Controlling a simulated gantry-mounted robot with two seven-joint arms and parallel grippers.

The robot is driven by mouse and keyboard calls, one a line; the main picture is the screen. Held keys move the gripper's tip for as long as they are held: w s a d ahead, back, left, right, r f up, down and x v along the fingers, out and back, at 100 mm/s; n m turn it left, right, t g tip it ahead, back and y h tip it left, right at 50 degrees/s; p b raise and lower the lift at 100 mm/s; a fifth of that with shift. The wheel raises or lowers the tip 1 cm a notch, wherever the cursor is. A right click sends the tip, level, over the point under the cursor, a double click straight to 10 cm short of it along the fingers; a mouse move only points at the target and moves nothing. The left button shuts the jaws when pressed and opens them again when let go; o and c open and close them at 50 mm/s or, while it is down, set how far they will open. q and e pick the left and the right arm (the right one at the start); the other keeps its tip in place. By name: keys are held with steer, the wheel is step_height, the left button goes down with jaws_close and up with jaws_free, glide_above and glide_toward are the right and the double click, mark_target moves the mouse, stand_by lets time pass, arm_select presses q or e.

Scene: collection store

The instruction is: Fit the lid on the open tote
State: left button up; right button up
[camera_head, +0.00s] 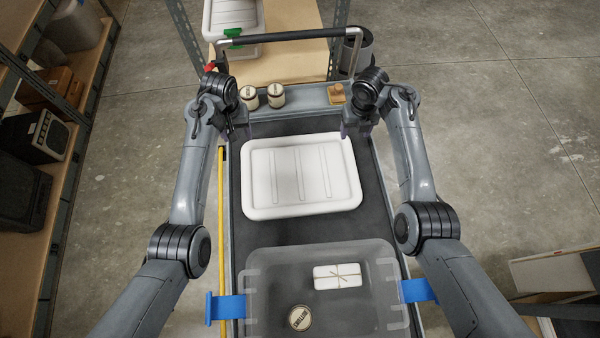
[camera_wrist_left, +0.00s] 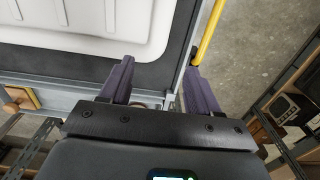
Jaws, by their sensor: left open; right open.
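The white ribbed lid (camera_head: 300,188) lies flat on the dark cart bed, and part of it shows in the left wrist view (camera_wrist_left: 95,28). The open tote (camera_head: 262,258), clear and rectangular, stands nearer me on the same cart. Inside it are a string-tied white package (camera_head: 338,277) and a round labelled tin (camera_head: 300,317). My left gripper (camera_wrist_left: 158,82) is open and empty over the cart's edge, beside a far corner of the lid. My right gripper (camera_head: 352,132) is open near the lid's far right corner, apart from it as far as I can see.
A yellow rod (camera_head: 221,240) runs along the cart's left edge. Blue straps (camera_head: 226,307) sit at the tote's sides. Two small jars (camera_head: 276,95) and a small brown block (camera_head: 337,93) stand on the cart's far ledge, below the black handle bar (camera_head: 290,36). Shelves stand at left.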

mark_target(245, 153)
arm_select(q)
steer(key=shift+f, duration=0.15)
arm_select(e)
steer(key=shift+f, duration=0.15)
arm_select(q)
step_height(245, 153, down, 11)
steer(key=shift+r, duration=0.2)
arm_select(e)
step_height(245, 153, down, 11)
steer(key=shift+r, duration=0.2)
arm_select(q)
steer(key=shift+c, duration=0.3)
arm_select(e)
steer(key=shift+c, duration=0.3)
arm_select(q)
jaws_close()
arm_select(e)
jaws_close()
